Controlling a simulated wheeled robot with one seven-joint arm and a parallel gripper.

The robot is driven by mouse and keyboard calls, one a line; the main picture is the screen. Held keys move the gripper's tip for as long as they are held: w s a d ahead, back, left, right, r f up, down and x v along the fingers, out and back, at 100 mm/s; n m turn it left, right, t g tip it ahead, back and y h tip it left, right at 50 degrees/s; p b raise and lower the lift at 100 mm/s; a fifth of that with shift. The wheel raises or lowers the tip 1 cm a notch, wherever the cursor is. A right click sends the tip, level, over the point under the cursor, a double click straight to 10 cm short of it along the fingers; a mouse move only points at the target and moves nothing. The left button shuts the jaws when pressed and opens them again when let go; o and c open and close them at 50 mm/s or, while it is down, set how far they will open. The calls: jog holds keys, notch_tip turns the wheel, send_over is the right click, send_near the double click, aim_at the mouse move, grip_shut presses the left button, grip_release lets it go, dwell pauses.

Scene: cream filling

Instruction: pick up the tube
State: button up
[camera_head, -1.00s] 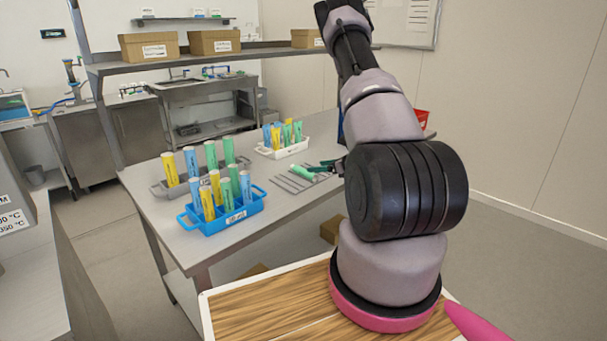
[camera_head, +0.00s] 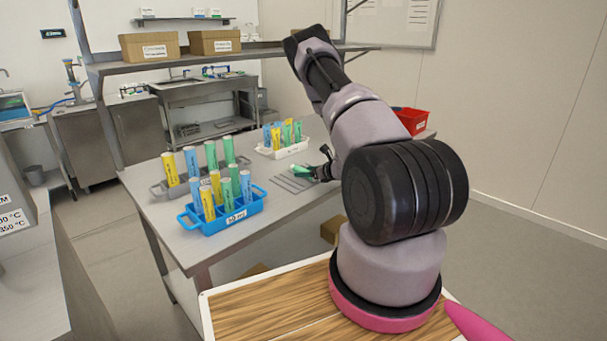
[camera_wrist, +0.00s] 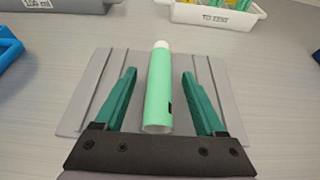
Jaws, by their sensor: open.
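A light green tube (camera_wrist: 159,95) with a white end lies on a grey grooved plate (camera_wrist: 85,105) on the table. My gripper (camera_wrist: 162,80) is open, with one green finger on each side of the tube and a gap to it on both sides in the wrist view. In the head view my gripper (camera_head: 322,172) is low over the plate (camera_head: 290,182); the tube there is mostly hidden or blends with the fingers.
A blue rack (camera_head: 227,217), a grey rack (camera_head: 160,190) and a white rack (camera_head: 283,152) hold several coloured tubes to the left and behind. A red bin (camera_head: 413,120) stands behind my arm. An overhead shelf (camera_head: 215,56) carries cardboard boxes.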

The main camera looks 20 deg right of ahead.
grip_shut()
jog(key=shift+w+r, duration=0.1)
